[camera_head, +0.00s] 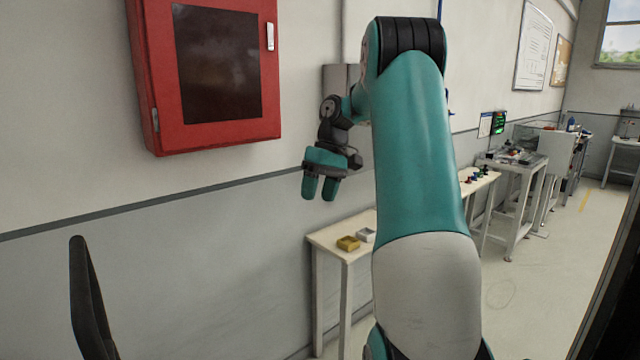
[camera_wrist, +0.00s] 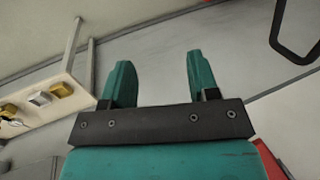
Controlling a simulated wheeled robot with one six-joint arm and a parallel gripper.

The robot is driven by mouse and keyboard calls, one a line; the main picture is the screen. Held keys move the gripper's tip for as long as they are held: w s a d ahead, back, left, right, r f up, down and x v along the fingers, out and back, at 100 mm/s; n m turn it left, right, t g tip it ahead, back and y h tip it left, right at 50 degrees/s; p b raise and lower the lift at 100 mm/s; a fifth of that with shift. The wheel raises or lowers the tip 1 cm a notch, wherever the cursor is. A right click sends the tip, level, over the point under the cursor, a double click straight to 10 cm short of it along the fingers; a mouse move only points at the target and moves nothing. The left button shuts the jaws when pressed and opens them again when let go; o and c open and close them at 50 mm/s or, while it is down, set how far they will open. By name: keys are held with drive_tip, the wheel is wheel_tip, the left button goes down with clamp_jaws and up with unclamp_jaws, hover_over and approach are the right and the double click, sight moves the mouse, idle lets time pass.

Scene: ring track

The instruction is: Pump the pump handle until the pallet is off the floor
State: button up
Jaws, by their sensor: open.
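A black bar (camera_head: 88,300), which looks like part of the pump handle, rises at the lower left of the head view. A black loop-shaped handle (camera_wrist: 296,40) shows at the upper right of the wrist view, cut by the frame edge. My gripper (camera_head: 319,190) hangs with its teal fingers pointing down near the wall, well to the right of the black bar and apart from it. In the wrist view my gripper (camera_wrist: 158,75) is open, with nothing between its fingers. I cannot make out the pallet in either view.
A red wall cabinet (camera_head: 210,75) with a dark window hangs left of my gripper. Benches (camera_head: 515,165) line the wall further back; the floor (camera_head: 540,280) at right is clear.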

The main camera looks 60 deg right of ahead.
drive_tip(key=shift+d+r, duration=0.15)
drive_tip(key=shift+r, duration=0.3)
idle(0.3)
